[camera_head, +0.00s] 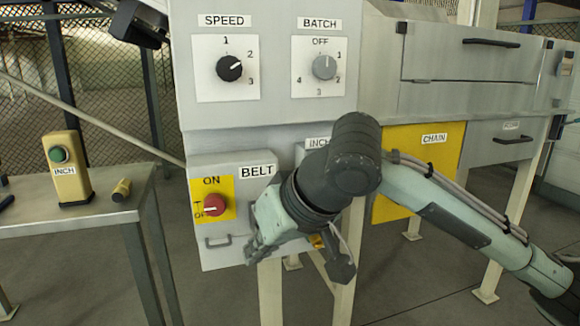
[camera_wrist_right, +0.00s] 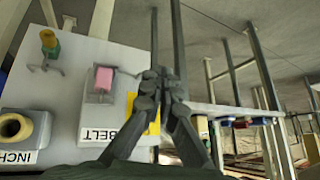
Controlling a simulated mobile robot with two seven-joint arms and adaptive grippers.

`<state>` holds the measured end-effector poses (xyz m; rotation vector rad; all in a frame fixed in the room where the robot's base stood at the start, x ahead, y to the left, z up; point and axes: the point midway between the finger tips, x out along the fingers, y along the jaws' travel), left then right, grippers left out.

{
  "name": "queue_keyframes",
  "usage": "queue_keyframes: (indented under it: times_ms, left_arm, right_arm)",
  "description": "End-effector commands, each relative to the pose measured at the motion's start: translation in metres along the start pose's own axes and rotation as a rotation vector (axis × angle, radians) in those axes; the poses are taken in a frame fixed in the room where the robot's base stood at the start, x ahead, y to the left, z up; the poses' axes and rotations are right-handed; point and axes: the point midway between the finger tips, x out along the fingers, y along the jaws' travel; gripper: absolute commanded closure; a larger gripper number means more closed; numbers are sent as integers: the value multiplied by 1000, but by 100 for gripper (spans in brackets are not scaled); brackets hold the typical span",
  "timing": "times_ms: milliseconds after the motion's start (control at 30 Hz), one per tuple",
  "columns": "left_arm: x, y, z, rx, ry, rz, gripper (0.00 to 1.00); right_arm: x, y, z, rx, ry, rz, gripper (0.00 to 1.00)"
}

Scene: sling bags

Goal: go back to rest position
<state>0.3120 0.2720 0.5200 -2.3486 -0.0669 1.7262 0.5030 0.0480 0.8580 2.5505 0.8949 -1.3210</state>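My right arm comes in from the right in the head view. Its gripper (camera_head: 256,252) hangs in front of the machine's lower control boxes, just right of the red BELT knob (camera_head: 214,205). In the right wrist view the fingers of this gripper (camera_wrist_right: 166,84) come together with nothing seen between them. They show beside the BELT box (camera_wrist_right: 72,110), with its knob (camera_wrist_right: 103,78) appearing pink. In the head view the arm hides part of the INCH box (camera_head: 318,142). My left gripper is not in view.
The grey machine carries a SPEED dial (camera_head: 229,68) and a BATCH dial (camera_head: 324,67). A yellow CHAIN panel (camera_head: 398,155) is behind my right arm.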

Motion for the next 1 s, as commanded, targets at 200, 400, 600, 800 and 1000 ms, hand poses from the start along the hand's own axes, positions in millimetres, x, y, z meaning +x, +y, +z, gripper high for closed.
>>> queue_keyframes:
  times_ms: [200,400,600,800,1000]
  left_arm:
    - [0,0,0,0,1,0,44]
    - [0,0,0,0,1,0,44]
    - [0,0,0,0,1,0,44]
    - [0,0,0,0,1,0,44]
    - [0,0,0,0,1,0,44]
  right_arm:
    - [43,16,37,58,76,-73,100]
    - [74,62,95,157,104,-12,100]
    - [94,123,196,257,36,152,100]
    - [86,170,315,304,-115,339,100]
    - [64,191,394,306,-247,455,100]
